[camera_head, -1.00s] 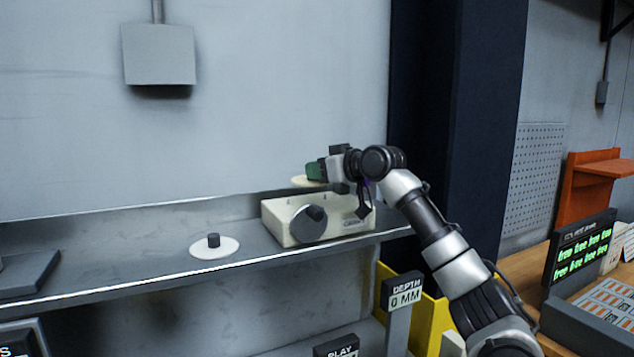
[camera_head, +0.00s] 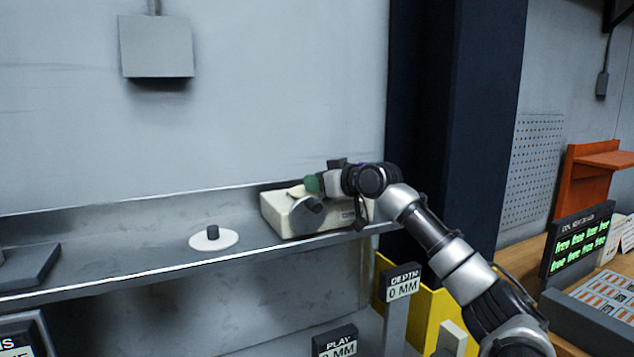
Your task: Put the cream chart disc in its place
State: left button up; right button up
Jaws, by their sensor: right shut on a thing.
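Only a small pale edge of this disc shows, left of the fingertips and at the top of a cream box. The box (camera_head: 282,219) stands on the grey shelf and has a dark round knob (camera_head: 307,215) on its front. I cannot tell whether the disc touches the box. A pale disc with a black upright peg (camera_head: 226,241) lies flat on the shelf, left of the box. My left gripper is not in view.
The grey shelf (camera_head: 130,249) is clear between the pale disc and a dark block (camera_head: 30,268) at the far left. A DEPTH sign (camera_head: 402,284) and a PLAY sign (camera_head: 336,343) stand below the shelf. A dark column (camera_head: 425,110) rises behind my right arm.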

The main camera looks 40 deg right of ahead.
jog(key=shift+f, duration=0.4)
jog(key=o, duration=0.9)
jog(key=shift+d+f, duration=0.1)
jog(key=shift+r+p, duration=0.35)
jog(key=shift+r, duration=0.2)
jog(key=b+v, duration=0.3)
jog(key=v, duration=0.1)
jog(key=shift+a+f, duration=0.15)
jog(key=shift+a, duration=0.1)
jog(key=shift+r+b+v, duration=0.2)
jog(key=shift+b+v, duration=0.85)
jog(key=shift+v, duration=0.95)
jog(key=shift+r+b+v, duration=0.25)
jog(key=shift+b+v, duration=0.8)
jog(key=shift+v, duration=0.95)
jog(key=shift+d+f, duration=0.1)
jog(key=shift+d, duration=0.05)
